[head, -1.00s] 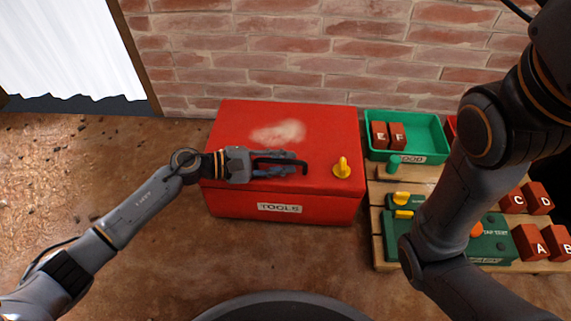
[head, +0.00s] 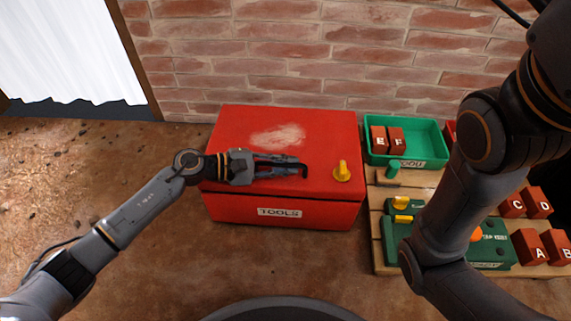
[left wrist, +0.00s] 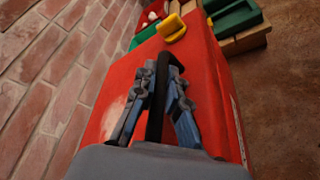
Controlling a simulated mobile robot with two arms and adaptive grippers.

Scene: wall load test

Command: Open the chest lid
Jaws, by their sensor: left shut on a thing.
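The red chest (head: 225,210) stands against the brick wall, with a TOOLS label (head: 279,212) on its front. Its lid (head: 330,130) looks down, with a pale worn patch on top. My left gripper (head: 288,166) is shut on the black handle (head: 305,171) on the lid, reaching in from the left. In the left wrist view the fingers (left wrist: 163,76) lie on either side of the handle (left wrist: 156,105). A yellow latch (head: 342,172) stands near the lid's front right; it also shows in the left wrist view (left wrist: 172,27). My right gripper is out of view.
Right of the chest, a wooden pallet (head: 379,255) carries a green panel and red blocks lettered A to D. A green bin (head: 431,130) holds blocks E and F. My right arm covers part of this. The floor at left is clear.

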